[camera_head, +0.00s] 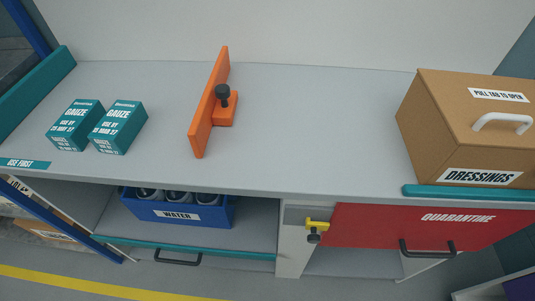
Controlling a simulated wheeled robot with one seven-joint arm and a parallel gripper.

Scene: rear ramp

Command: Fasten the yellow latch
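The yellow latch (317,224) sits on the pale post between the open shelf bay and the red door, just under the worktop. A dark knob (313,238) hangs at its lower side. The latch's bar lies roughly level, with its right end close to the left edge of the red door (385,227) marked QUARANTINE. I cannot tell whether it overlaps the door. The door has a black handle (427,249) and looks tilted outward, with an open space visible below it. My gripper is not in view.
An orange divider (207,105) with a dark knob stands on the grey worktop (310,125). Two teal gauze boxes (118,127) are at left, and a brown DRESSINGS box (470,130) is at right. A blue WATER crate (177,213) is on the shelf below.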

